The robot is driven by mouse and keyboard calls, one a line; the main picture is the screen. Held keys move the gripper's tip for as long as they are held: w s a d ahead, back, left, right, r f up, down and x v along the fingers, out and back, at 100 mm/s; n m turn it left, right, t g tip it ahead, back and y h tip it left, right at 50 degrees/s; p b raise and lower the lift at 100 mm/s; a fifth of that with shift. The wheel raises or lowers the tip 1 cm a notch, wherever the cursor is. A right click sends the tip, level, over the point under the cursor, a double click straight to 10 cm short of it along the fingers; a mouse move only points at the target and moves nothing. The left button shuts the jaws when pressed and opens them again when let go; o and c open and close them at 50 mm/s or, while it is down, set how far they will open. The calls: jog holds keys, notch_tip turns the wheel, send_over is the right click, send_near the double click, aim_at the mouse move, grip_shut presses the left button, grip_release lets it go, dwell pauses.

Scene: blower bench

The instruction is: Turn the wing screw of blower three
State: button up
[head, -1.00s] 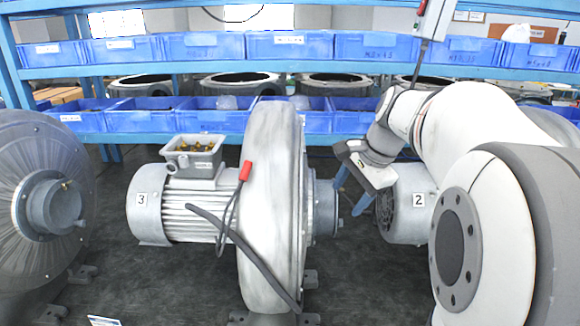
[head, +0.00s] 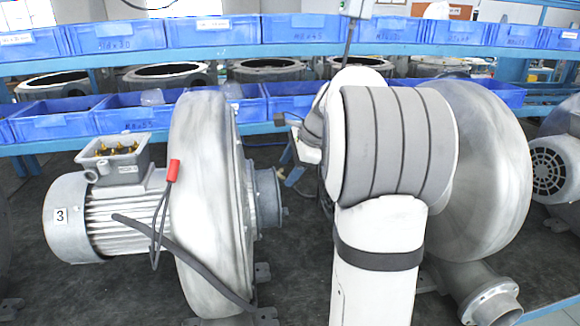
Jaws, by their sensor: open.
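Blower three (head: 205,200) stands left of centre, with the label 3 on its grey motor (head: 72,240). Its round hub (head: 268,197) sticks out to the right of the large housing. A small dark piece shows at the hub's right edge, but I cannot make out the wing screw clearly. My gripper (head: 290,176) is just right of the hub and slightly above its middle, with a gap between them in the picture. It is open.
A red-tipped cable (head: 172,172) hangs on blower three's left side. Another blower (head: 480,180) stands right of my arm, its motor hidden. A further motor (head: 553,170) is at the far right. Blue shelves with bins (head: 305,30) run behind. Dark floor is open before the hub.

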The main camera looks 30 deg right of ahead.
jog(key=shift+c, duration=0.3)
jog(key=c, duration=0.9)
jog(key=shift+f, duration=0.1)
